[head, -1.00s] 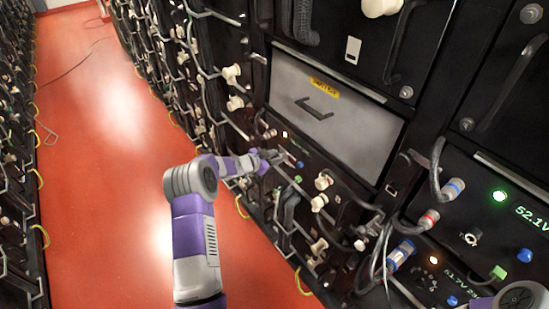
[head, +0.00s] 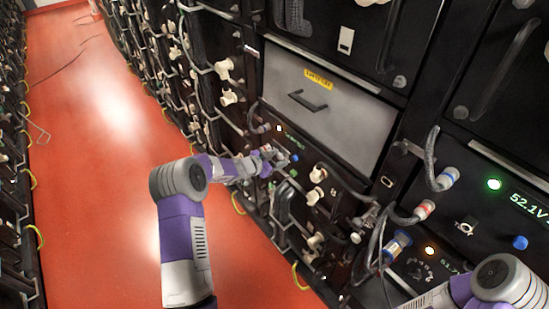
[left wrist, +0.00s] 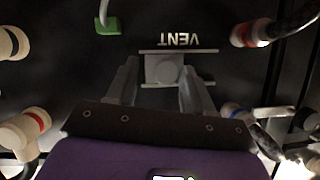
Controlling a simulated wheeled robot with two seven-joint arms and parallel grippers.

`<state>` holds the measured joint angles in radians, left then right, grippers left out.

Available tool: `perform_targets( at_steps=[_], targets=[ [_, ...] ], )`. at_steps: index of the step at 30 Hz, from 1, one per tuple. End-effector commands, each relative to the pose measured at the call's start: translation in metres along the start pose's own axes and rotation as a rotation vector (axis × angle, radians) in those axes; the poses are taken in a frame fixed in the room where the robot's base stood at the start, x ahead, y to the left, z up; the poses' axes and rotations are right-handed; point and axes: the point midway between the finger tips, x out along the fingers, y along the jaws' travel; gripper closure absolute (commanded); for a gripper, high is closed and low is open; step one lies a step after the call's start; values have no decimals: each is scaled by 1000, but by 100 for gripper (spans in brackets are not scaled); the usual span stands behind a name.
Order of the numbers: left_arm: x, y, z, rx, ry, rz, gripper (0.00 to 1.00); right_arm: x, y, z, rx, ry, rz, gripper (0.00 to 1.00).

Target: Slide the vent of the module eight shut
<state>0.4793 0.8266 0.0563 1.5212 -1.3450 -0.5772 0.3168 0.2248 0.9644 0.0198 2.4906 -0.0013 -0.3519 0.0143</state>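The module (head: 322,165) is a black-fronted unit below a grey panel; I cannot read its number. My left gripper (head: 272,158) is at the module's front in the head view.
A green connector (left wrist: 107,26), red-ringed plugs (left wrist: 250,32) and a blue-ringed plug (left wrist: 240,115) surround the vent. A grey panel with a yellow label (head: 318,79) is above the module. The red floor aisle (head: 100,150) is clear on the left.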

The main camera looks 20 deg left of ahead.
Motion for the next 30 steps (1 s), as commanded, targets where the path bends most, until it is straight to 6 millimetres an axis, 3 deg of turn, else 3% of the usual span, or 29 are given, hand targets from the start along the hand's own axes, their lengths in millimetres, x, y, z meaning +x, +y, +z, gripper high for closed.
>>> perform_targets(
  at_steps=[11, 22, 30],
  targets=[
    [-5, -3, 0, -1, 0, -5, 43, -1, 0, 0, 0, 0, 0, 41],
    [-62, -3, -2, -1, 0, -5, 43, -16, -6, 1, 0, 0, 0, 41],
    [-77, -1, 0, -1, 0, -3, 43, -18, -7, 1, 0, 0, 0, 41]
  ],
)
